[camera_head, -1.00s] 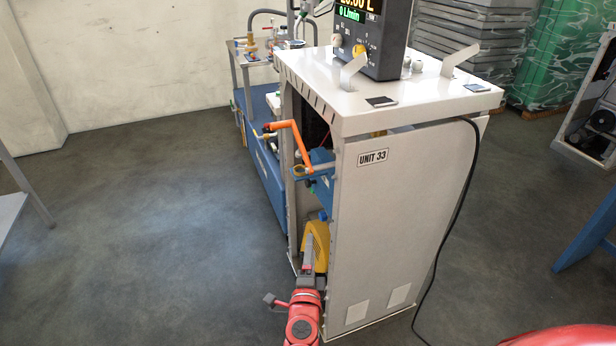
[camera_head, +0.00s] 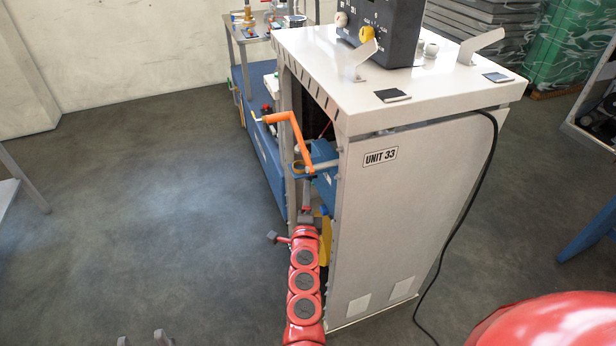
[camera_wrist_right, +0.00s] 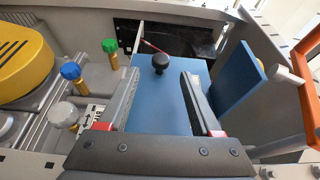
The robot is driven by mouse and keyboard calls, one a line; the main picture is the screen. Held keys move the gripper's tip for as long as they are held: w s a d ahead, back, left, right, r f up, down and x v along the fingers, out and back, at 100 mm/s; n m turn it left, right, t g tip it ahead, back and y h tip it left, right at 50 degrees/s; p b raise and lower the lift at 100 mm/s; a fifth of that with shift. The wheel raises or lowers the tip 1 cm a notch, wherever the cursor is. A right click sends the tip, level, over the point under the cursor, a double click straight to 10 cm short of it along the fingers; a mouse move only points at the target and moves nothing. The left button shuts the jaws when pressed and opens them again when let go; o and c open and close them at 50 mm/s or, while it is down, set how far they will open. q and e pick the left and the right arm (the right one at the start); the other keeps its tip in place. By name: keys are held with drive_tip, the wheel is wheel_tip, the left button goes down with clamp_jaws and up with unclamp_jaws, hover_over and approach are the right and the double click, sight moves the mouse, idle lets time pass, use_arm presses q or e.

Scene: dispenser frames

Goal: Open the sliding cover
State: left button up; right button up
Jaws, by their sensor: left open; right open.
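A flat blue cover (camera_wrist_right: 158,108) with a round black knob (camera_wrist_right: 160,62) fills the middle of the right wrist view. My right gripper (camera_wrist_right: 160,76) is open, with a grey finger on each side of the knob. I cannot tell whether either finger touches it. In the head view my red right arm reaches up to the open left side of the white cabinet (camera_head: 420,200), and its gripper (camera_head: 306,192) is partly hidden by the blue parts there. Only the fingertips of my left gripper (camera_head: 144,340) show at the bottom edge, apart and empty over the floor.
An orange crank (camera_head: 300,130) sticks out left of the cabinet, just above my right gripper. A yellow housing (camera_wrist_right: 35,68) and blue (camera_wrist_right: 71,71), green (camera_wrist_right: 110,46) and white (camera_wrist_right: 62,115) knobs crowd the wrist view's left. Floor left of the cabinet is clear.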

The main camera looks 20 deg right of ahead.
sight(315, 182)
drive_tip(key=x, duration=0.6)
drive_tip(key=shift+w, duration=0.4)
drive_tip(key=shift+w+d, duration=0.35)
drive_tip(key=shift+w, duration=0.15)
drive_tip(key=shift+c, duration=0.2)
clamp_jaws()
drive_tip(key=shift+a, duration=0.1)
idle(0.4)
